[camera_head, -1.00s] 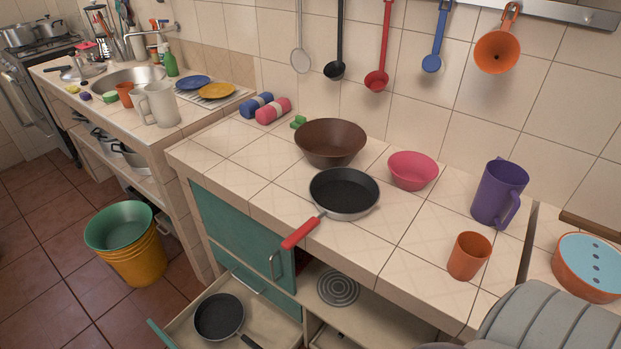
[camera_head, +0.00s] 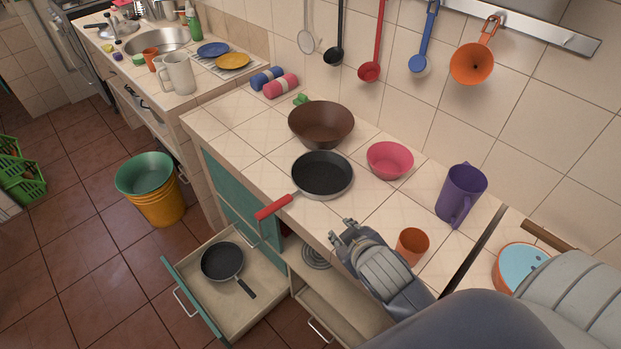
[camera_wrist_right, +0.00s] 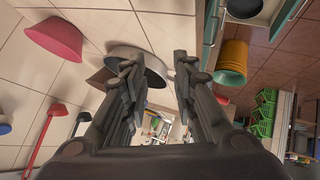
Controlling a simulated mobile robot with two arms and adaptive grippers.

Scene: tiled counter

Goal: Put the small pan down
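A pan with a red handle (camera_head: 322,175) sits upright on the tiled counter (camera_head: 240,128), its handle sticking out over the front edge. A smaller-looking dark pan with a black handle (camera_head: 222,262) lies in the open drawer (camera_head: 262,296) below. My right gripper (camera_head: 342,232) is at the counter's front edge, to the right of and apart from the red-handled pan. In the right wrist view, its fingers (camera_wrist_right: 158,66) are spread with nothing between them; the silver-sided pan (camera_wrist_right: 138,60) shows beyond. My left gripper is not in view.
A brown bowl (camera_head: 321,126) and a pink bowl (camera_head: 390,160) stand behind the red-handled pan. An orange cup (camera_head: 412,245) is beside my right arm, with a purple jug (camera_head: 461,193) behind it. Yellow buckets (camera_head: 160,208) stand on the floor. The counter's left part is mostly clear.

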